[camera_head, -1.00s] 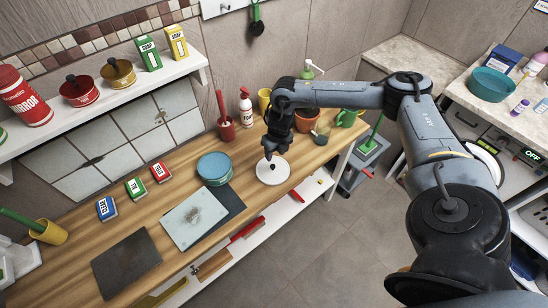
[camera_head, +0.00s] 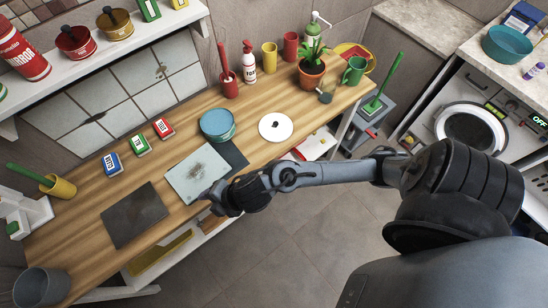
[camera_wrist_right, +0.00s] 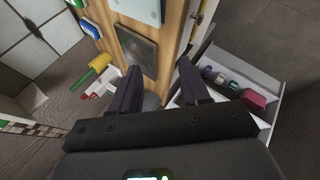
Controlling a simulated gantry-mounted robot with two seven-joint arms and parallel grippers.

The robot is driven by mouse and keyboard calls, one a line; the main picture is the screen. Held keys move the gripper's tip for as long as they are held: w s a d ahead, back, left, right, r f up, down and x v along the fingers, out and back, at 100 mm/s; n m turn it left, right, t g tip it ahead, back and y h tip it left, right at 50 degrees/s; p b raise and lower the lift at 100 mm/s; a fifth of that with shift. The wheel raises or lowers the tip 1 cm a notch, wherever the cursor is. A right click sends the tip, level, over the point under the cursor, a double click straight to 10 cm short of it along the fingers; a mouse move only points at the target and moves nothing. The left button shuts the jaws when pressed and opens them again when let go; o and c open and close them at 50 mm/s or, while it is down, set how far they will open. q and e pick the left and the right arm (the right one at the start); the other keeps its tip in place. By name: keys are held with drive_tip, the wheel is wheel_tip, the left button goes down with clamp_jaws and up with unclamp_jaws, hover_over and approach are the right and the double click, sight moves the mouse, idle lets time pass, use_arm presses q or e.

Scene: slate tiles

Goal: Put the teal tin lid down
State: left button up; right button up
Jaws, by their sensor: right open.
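A round teal tin (camera_head: 217,124) stands on the wooden bench, with a flat teal top; I cannot tell whether that top is a separate lid. To its right a white disc (camera_head: 268,132) with a small dark knob lies flat on the bench, nothing holding it. My right gripper (camera_head: 222,203) is over the bench's front edge, below the grey slate plate and well apart from tin and disc. Its two dark fingers are spread and empty in the right wrist view (camera_wrist_right: 158,85). My left gripper is not in view.
A pale speckled plate (camera_head: 190,178) and a dark slate tile (camera_head: 138,215) lie on the bench. A plant pot (camera_head: 311,75), green mug (camera_head: 354,70) and red-topped white bottle (camera_head: 248,65) stand behind. Small boxes (camera_head: 139,144) line the back. Bench is clear around the disc.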

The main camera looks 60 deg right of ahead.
drive_tip(key=s+d+m+g+h, duration=0.1)
drive_tip(key=s+d+m+g, duration=0.1)
drive_tip(key=s+d+m, duration=0.2)
drive_tip(key=s+d+f+m+g+h, duration=0.1)
drive_tip(key=s+d+m, duration=0.4)
drive_tip(key=s+m, duration=0.6)
drive_tip(key=shift+m+g+h, duration=0.3)
drive_tip(key=shift+m+g, duration=0.1)
drive_tip(key=shift+g, duration=0.2)
drive_tip(key=shift+r, duration=0.15)
wheel_tip(320, 180, up, 25)
drive_tip(key=p, duration=2.5)
drive_tip(key=shift+w, duration=0.1)
